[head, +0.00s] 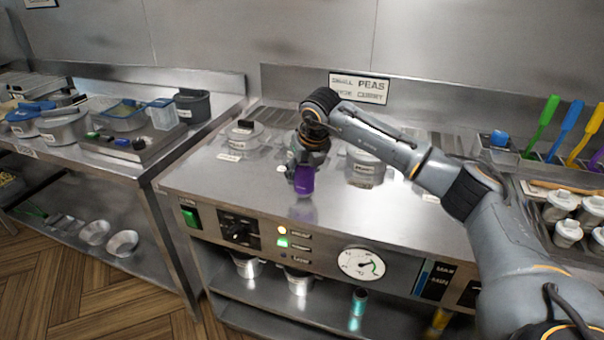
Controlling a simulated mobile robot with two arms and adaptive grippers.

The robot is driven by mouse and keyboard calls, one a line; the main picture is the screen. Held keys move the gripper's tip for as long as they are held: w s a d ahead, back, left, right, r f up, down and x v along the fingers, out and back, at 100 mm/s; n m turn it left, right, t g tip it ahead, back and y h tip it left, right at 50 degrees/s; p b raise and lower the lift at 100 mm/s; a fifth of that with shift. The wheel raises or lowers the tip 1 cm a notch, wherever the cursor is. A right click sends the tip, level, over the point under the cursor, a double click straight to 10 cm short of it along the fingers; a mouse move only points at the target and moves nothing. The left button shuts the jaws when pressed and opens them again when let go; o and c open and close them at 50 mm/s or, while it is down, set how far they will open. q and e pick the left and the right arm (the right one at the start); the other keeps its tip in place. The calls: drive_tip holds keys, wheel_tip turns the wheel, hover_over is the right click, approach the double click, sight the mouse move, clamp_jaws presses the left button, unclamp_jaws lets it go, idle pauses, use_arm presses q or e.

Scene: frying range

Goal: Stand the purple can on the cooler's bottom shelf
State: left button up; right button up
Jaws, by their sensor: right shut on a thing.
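The purple can (304,181) is upright near the front edge of the steel counter. My right gripper (303,163) comes down on it from above and is shut on it; the fingers cover the can's upper part. I cannot tell whether the can's base touches the counter or is slightly above it. My left gripper is not in view. No cooler can be made out for certain; an open lower shelf (228,290) runs under the counter.
Lidded pots (243,134) are set in the counter behind the can. A control panel with a round dial (361,264) is on the counter's front. A teal can (358,301) and metal cups (298,283) are below.

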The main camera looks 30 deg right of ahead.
drive_tip(key=shift+f, duration=0.55)
drive_tip(key=shift+f, duration=0.25)
drive_tip(key=o, duration=1.4)
drive_tip(key=shift+r, duration=0.1)
drive_tip(key=shift+r, duration=0.2)
drive_tip(key=b+v, duration=0.1)
drive_tip(key=v, duration=1.1)
